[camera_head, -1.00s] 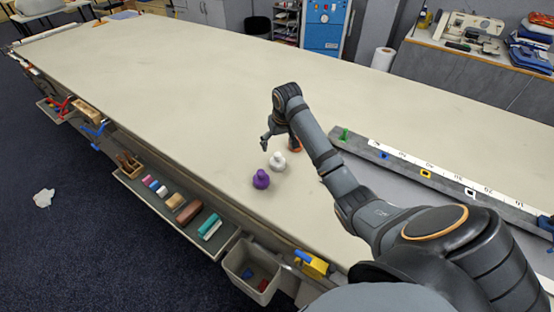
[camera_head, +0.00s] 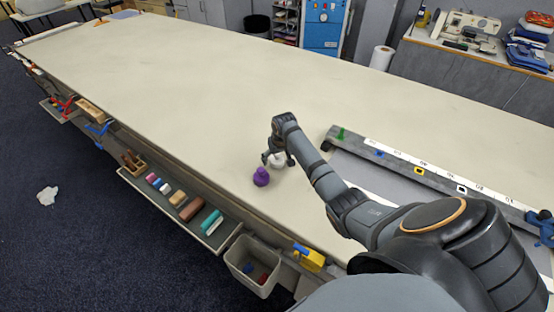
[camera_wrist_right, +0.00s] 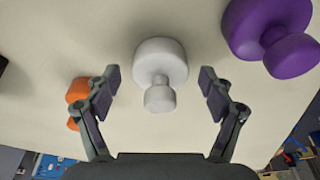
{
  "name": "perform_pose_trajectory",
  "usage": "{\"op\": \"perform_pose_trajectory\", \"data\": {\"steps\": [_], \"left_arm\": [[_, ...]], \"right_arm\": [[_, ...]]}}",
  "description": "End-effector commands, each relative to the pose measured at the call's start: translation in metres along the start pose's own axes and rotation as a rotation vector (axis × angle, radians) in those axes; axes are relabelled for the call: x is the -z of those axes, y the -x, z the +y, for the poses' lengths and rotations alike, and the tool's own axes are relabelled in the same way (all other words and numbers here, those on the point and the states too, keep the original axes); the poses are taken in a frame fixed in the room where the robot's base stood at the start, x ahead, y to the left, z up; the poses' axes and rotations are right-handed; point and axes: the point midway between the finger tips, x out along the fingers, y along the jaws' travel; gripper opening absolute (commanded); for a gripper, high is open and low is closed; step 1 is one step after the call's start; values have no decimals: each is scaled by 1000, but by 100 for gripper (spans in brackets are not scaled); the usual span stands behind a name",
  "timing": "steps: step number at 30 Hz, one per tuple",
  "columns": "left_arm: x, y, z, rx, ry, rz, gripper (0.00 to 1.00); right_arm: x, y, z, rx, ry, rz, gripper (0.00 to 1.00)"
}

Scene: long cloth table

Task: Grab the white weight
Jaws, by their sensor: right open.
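The white weight (camera_head: 278,162) stands on the table, partly hidden by my right gripper (camera_head: 278,158) in the head view. In the right wrist view the white weight (camera_wrist_right: 160,66) shows whole, with a wide round body and a smaller knob. It lies between the two spread fingers of my right gripper (camera_wrist_right: 160,80), with a gap on each side. The right gripper is open and holds nothing. My left gripper is not in view.
A purple weight (camera_head: 261,177) stands close beside the white one, nearer the table's front edge. An orange weight (camera_wrist_right: 77,100) is just outside the left finger in the wrist view. A long ruler bar (camera_head: 440,178) lies to the right.

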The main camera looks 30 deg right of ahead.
Motion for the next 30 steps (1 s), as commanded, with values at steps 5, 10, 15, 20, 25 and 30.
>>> {"op": "perform_pose_trajectory", "data": {"steps": [5,10,15,20,25,30], "left_arm": [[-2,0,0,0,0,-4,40],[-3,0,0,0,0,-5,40],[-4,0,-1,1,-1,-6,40],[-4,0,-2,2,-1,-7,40],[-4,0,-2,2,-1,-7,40],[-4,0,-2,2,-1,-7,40]], "right_arm": [[0,0,0,0,0,1,82],[0,0,0,0,0,1,60],[0,0,0,0,0,1,37],[0,0,0,0,0,1,15],[0,0,0,0,0,1,0],[2,1,0,0,0,5,0]]}}
